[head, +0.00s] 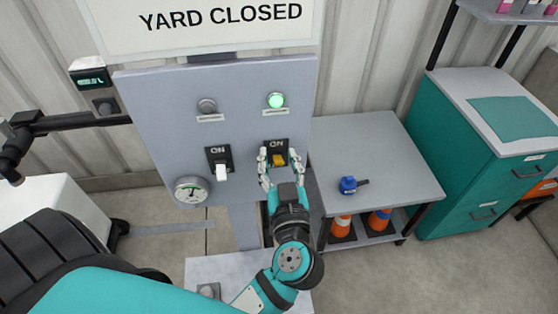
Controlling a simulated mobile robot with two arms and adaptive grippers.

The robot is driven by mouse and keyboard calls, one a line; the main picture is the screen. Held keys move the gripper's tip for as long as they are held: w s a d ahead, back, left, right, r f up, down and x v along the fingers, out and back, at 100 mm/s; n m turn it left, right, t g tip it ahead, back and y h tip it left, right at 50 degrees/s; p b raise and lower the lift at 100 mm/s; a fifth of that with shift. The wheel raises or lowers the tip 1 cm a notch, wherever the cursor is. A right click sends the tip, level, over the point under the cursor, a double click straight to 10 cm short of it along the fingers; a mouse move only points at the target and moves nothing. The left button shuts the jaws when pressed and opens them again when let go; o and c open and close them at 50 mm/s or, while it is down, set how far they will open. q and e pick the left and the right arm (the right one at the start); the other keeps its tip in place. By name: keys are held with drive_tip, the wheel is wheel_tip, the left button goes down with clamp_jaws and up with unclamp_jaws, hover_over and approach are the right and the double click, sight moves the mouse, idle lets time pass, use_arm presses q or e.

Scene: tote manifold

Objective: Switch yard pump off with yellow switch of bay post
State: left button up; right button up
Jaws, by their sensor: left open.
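The grey panel of the bay post (160,115) stands in front of me. On its right half is the yellow switch (279,160), in a black plate marked ON, with a lit green lamp (275,101) above it. My left gripper (280,154) is open, its fingers on either side of the yellow switch; I cannot tell whether they touch it. A white switch (222,171), also under an ON mark, is to the left, with an unlit lamp (207,105) above it. My right gripper is not in view.
A round gauge (192,189) sits low on the panel. A sign reading YARD CLOSED (220,18) is above it. To the right is a grey table (375,150) with a blue item (349,185) on top and orange cones (379,220) below. A teal cabinet (470,160) stands farther right.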

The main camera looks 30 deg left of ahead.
use_arm(q)
drive_tip(key=shift+c, duration=0.4)
clamp_jaws()
